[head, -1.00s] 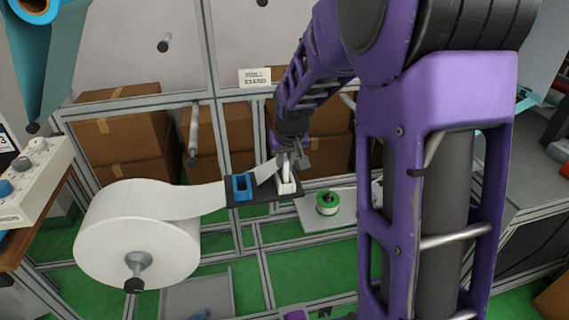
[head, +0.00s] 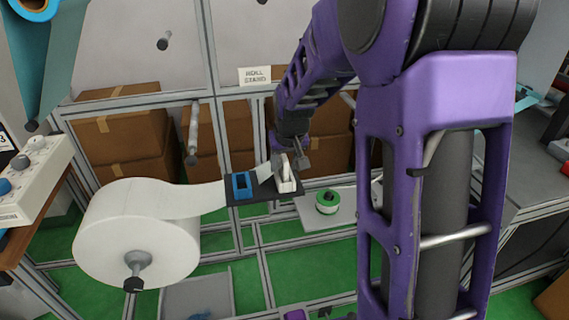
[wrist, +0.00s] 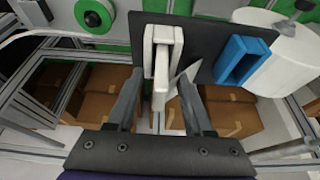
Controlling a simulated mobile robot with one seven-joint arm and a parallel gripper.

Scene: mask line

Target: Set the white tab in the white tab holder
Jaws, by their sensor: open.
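The white tab holder (head: 289,186) stands on the right part of a dark plate. In the wrist view it is a white U-shaped frame (wrist: 177,42) on that plate. The white tab (wrist: 161,78) sits between the holder's two sides, and its end sticks out toward me. The tab also shows upright in the head view (head: 285,166). My gripper (wrist: 160,84) is open, with one finger on each side of the tab's end and gaps visible. In the head view my gripper (head: 289,161) is just above the holder. The tab's seated depth is hard to tell.
A blue holder (head: 242,186) stands on the same dark plate (head: 262,192), left of the white one. A large white roll (head: 120,235) feeds a strip to the plate. A green spool (head: 327,202) lies on a grey shelf to the right. Cardboard boxes (head: 125,140) stand behind.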

